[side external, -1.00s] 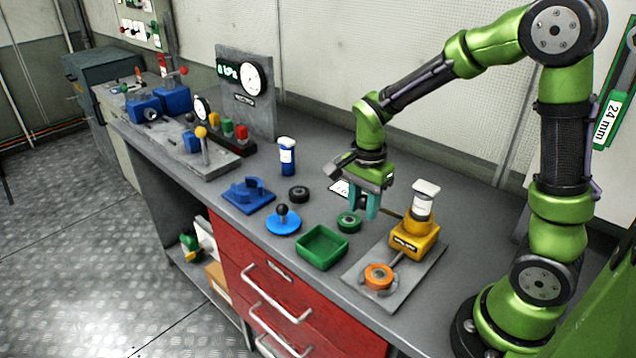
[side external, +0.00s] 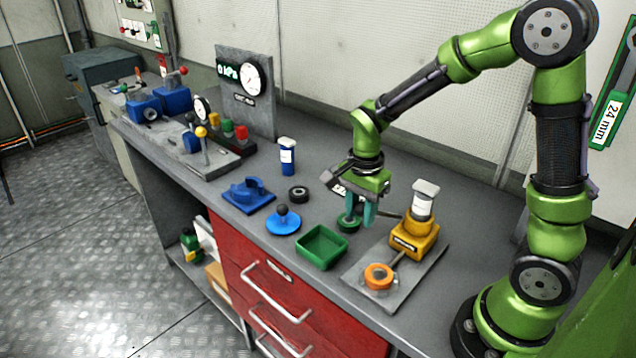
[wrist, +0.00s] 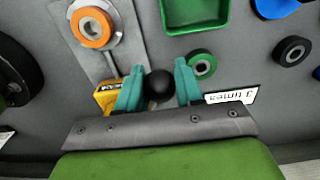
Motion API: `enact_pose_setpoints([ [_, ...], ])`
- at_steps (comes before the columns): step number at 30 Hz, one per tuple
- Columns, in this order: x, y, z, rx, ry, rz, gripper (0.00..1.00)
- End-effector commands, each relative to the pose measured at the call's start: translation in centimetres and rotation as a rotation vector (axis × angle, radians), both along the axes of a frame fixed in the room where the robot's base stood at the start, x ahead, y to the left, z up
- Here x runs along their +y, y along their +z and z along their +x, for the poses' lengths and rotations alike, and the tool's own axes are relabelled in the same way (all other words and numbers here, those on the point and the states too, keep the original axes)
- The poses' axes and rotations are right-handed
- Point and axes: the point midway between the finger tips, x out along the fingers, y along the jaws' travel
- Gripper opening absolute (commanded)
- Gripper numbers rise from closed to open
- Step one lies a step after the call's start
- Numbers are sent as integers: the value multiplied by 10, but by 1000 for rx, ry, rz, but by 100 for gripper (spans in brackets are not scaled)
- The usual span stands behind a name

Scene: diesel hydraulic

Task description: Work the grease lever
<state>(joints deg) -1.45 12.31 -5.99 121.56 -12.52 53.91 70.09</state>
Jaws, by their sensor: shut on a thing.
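The grease pump has a yellow body (side external: 412,241) with a white-capped clear reservoir (side external: 424,205), standing on a grey plate (side external: 352,272). A thin pipe runs from it to an orange ring (side external: 378,277), also seen in the wrist view (wrist: 91,27). My gripper (side external: 358,224) is beside the pump on its left, low over the bench. In the wrist view its teal fingers (wrist: 159,78) are shut on the black ball knob (wrist: 159,86) of the grease lever. The lever's rod is mostly hidden; the yellow body (wrist: 107,96) shows partly behind a finger.
A green ring (side external: 347,225) lies close by the fingers, near a "3 times" label (wrist: 230,97). A green tray (side external: 321,247), blue knobbed disc (side external: 284,221), black ring (side external: 299,194) and blue holder (side external: 248,194) stand left. Bench behind the gripper is mostly clear.

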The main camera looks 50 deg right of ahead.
Motion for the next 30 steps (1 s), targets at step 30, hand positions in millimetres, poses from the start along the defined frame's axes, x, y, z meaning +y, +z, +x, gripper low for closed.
enact_pose_setpoints([
  [30,11,-21,1,-3,2,0,14],
])
